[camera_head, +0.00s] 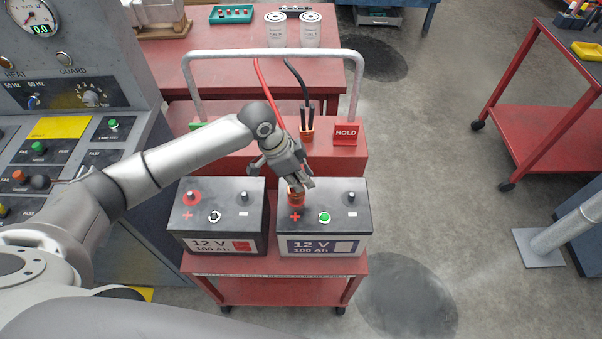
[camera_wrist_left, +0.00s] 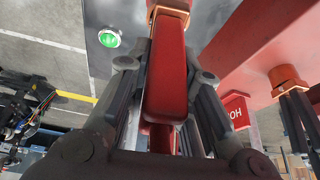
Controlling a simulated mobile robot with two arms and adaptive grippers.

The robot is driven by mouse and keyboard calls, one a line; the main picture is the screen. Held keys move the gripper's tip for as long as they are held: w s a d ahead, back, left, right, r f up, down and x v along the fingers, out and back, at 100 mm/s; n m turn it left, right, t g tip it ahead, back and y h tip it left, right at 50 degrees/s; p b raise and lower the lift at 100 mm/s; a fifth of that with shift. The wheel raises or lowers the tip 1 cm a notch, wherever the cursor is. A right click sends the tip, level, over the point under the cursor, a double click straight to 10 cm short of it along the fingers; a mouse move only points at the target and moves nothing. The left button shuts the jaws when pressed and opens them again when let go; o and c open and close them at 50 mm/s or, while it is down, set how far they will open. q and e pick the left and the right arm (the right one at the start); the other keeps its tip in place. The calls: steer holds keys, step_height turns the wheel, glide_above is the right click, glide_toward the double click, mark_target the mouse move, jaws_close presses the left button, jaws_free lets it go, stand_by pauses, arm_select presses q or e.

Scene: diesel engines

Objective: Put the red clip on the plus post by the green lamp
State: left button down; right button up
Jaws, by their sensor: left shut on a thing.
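My left gripper (camera_head: 297,178) is shut on the red clip, whose red handle (camera_wrist_left: 167,80) fills the middle of the left wrist view. The clip's copper jaws (camera_head: 296,197) point down at the plus corner of the right battery (camera_head: 335,247). This battery's lamp (camera_head: 324,217) is green; it also shows in the left wrist view (camera_wrist_left: 109,38). The plus post there is hidden by the clip, so I cannot tell whether the jaws are around it or above it. The left battery (camera_head: 220,235) has an unlit lamp (camera_head: 215,216). My right gripper is out of view.
A black clip (camera_head: 306,122) stands on the red cart's raised back (camera_head: 255,148) beside a HOLD sign (camera_head: 346,133). A grey push bar (camera_head: 230,54) arches behind. A red cable (camera_head: 262,80) runs to the red clip. A control console (camera_head: 60,120) stands left.

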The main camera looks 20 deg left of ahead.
arm_select(q)
steer(key=c, duration=1.4)
jaws_free()
steer(key=shift+o, duration=1)
steer(key=v, duration=1.2)
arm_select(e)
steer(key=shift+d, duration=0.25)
